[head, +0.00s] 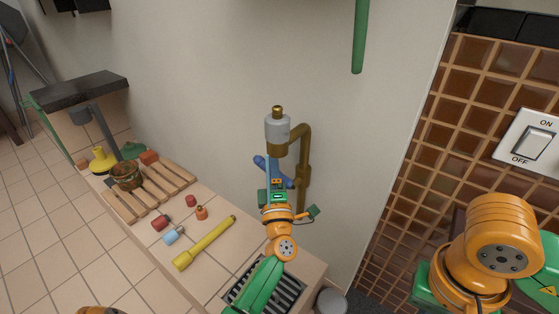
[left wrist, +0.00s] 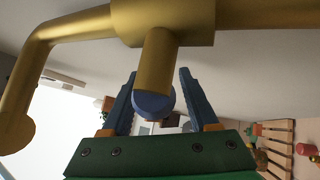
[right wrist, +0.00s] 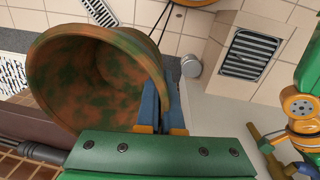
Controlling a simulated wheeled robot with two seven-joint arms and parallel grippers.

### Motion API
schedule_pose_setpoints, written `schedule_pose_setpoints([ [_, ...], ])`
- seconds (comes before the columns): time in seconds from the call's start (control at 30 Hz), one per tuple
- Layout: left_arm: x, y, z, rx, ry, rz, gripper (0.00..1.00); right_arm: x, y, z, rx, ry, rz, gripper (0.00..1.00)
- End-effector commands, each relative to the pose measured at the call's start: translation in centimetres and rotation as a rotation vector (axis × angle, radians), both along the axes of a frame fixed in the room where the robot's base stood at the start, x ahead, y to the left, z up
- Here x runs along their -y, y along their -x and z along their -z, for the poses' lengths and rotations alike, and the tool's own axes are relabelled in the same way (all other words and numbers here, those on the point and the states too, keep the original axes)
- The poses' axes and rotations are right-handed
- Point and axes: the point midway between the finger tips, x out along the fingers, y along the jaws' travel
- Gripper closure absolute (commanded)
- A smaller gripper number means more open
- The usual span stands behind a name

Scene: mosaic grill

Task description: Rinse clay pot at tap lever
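The tap (head: 278,132) stands against the wall in the head view, with a grey body and a brass pipe. In the left wrist view a brass stub with a blue round end (left wrist: 153,105) lies between the fingers of my left gripper (left wrist: 158,90); I cannot tell whether it is the lever. That gripper is open, with small gaps beside the stub, and it also shows below the tap in the head view (head: 272,170). The clay pot (right wrist: 95,80), brown with green patches, is tilted, mouth towards the camera. My right gripper (right wrist: 165,88) is shut on its rim wall. The pot is hidden in the head view.
A drain grate (head: 280,286) lies below my left arm. A wall switch (head: 535,143) is at right.

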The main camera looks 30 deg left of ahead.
Motion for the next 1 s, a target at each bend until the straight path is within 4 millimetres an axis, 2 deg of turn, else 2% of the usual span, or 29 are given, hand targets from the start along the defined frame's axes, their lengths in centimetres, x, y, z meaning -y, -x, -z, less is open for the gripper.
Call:
schedule_pose_setpoints([
  [0.27, 0.3, 0.4, 0.2, 0.0, 0.001, 0.0, 0.4, 0.0, 0.0, -0.1, 0.0, 0.0, 0.0, 1.0],
  [0.37, 1.2, 1.5, 0.8, -0.004, 0.001, 0.0, 0.4, 0.0, 0.0, -0.4, 0.0, 0.0, 0.0, 1.0],
  [0.7, 5.6, 7.2, 3.8, -0.002, 0.002, 0.001, 0.4, 0.0, 0.0, -0.8, 0.0, 0.0, 0.0, 1.0],
  [0.83, 6.5, 8.4, 4.5, -0.002, 0.0, 0.0, 0.4, 0.0, 0.0, -0.8, 0.0, 0.0, 0.0, 1.0],
  [1.0, 6.8, 8.8, 4.6, 0.0, 0.001, 0.0, 0.4, 0.0, 0.0, -0.8, 0.0, 0.0, 0.0, 1.0],
])
